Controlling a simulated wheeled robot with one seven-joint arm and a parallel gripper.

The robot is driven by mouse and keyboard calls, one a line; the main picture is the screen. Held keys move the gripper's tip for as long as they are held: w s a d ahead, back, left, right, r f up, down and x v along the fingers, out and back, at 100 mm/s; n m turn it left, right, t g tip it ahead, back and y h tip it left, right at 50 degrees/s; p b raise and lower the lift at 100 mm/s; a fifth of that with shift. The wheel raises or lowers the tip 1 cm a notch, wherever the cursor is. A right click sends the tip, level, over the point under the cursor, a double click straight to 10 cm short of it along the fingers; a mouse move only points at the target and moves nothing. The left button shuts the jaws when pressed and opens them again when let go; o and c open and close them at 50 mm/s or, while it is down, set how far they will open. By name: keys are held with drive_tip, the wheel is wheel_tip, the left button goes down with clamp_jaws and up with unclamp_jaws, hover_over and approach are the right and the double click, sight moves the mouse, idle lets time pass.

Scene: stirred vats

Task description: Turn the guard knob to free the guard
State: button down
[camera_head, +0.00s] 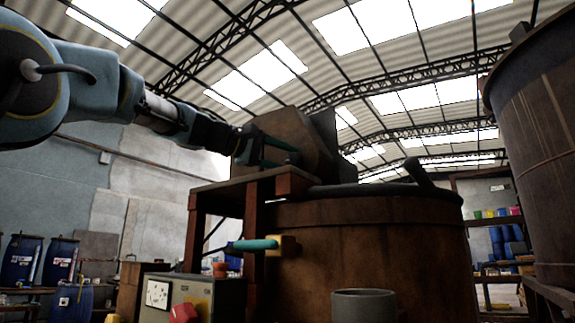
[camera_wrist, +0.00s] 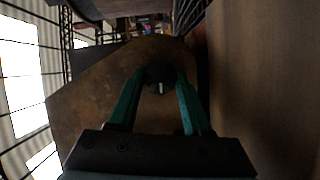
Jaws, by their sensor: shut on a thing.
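The guard (camera_head: 293,130) is a rusty brown, angular housing above the vat in the head view. Its broad brown face (camera_wrist: 95,88) fills the left and middle of the wrist view. The guard knob (camera_wrist: 160,74) is small, dark and round with a pale mark, and sits on that face. My gripper (camera_wrist: 160,80) has its two teal fingers on either side of the knob, shut on it. In the head view my gripper (camera_head: 294,155) reaches in from the left against the guard; the knob cannot be made out there.
A large brown vat (camera_head: 370,255) with a dark rim stands below. A wooden frame (camera_head: 250,188) stands beside it, with a teal-handled valve (camera_head: 255,244). A control box (camera_head: 205,298) with a red knob and a grey cup (camera_head: 363,305) are in front. Another tank (camera_head: 545,140) is at right.

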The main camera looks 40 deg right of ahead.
idle(0.4)
drive_tip(key=shift+c, duration=1.7)
unclamp_jaws()
drive_tip(key=a+b, duration=0.1)
drive_tip(key=a, duration=0.2)
drive_tip(key=w+a+b, duration=0.1)
drive_tip(key=a, duration=0.3)
drive_tip(key=a+b, duration=0.1)
drive_tip(key=a, duration=0.2)
drive_tip(key=shift+w+a+r, duration=0.25)
drive_tip(key=shift+a, duration=0.15)
